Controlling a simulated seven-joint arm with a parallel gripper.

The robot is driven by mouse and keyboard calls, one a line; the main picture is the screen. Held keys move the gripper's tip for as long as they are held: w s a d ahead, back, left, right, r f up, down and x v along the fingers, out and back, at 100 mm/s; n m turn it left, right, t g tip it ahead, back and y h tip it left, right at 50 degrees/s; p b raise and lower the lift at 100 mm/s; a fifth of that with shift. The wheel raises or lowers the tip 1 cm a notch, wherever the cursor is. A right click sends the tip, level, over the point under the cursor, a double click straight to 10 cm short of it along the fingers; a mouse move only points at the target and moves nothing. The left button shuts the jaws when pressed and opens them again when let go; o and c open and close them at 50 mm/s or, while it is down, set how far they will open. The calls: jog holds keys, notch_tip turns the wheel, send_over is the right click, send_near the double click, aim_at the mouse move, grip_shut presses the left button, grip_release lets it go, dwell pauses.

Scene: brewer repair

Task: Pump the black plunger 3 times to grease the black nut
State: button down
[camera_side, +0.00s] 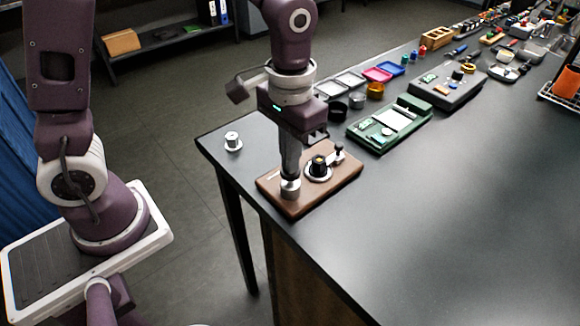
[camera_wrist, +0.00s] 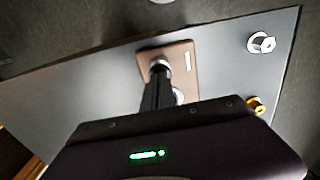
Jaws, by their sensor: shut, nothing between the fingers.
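My gripper (camera_side: 290,177) points straight down, shut, with its tips at the top of a silver cylinder (camera_side: 290,190) near the front left of a brown board (camera_side: 337,181). It also shows in the wrist view (camera_wrist: 160,72), over the same cylinder (camera_wrist: 159,60). The fingertips hide the cylinder's top, so I cannot tell whether a black plunger is under them. A black nut-like part (camera_side: 318,164) with a yellowish top sits in a pale ring right of the gripper. A small black-topped post (camera_side: 338,151) stands behind it.
A silver spool-like part (camera_side: 232,141) stands on the black table left of the board. A green tray (camera_side: 380,138), a grey case (camera_side: 447,88) and small dishes lie behind to the right. The table's right front (camera_side: 450,230) is clear. The board is near the table's left edge.

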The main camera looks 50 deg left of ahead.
jog(key=shift+f, duration=0.65)
dwell(0.3)
jog(key=shift+r, duration=2.75)
notch_tip(320, 180, up, 6)
jog(key=shift+f, duration=4.3)
jog(key=shift+f, duration=0.1)
